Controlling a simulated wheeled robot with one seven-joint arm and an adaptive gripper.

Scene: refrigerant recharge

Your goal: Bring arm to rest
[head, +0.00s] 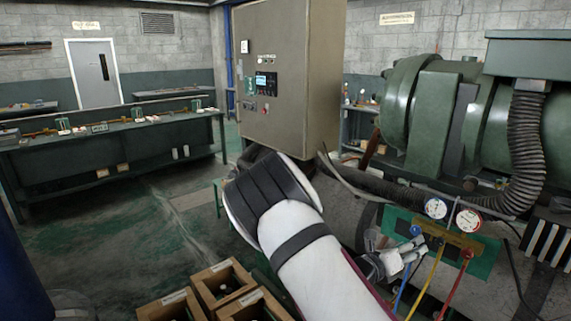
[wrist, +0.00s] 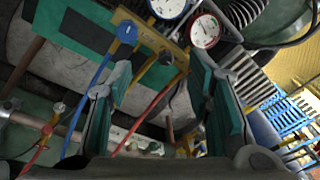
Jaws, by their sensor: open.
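My gripper (head: 397,262) is at the end of my white arm, in front of the green machine at the lower right. In the wrist view my gripper (wrist: 162,92) has its two teal-padded fingers spread wide, with nothing held between them. Beyond the fingers is the yellow manifold (wrist: 142,36) with a blue knob (wrist: 126,32), a blue-rimmed gauge (wrist: 168,6) and a red-rimmed gauge (wrist: 205,31). In the head view the manifold (head: 452,238) sits on a green panel (head: 487,257), right of my gripper. Any contact between them is unclear.
Blue (head: 405,284), yellow (head: 433,275) and red (head: 455,284) hoses hang close by my gripper. A control cabinet (head: 290,80) stands behind my arm. Open wooden boxes (head: 222,284) are below left. The floor (head: 140,225) at left is mostly clear, up to a long workbench (head: 110,143).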

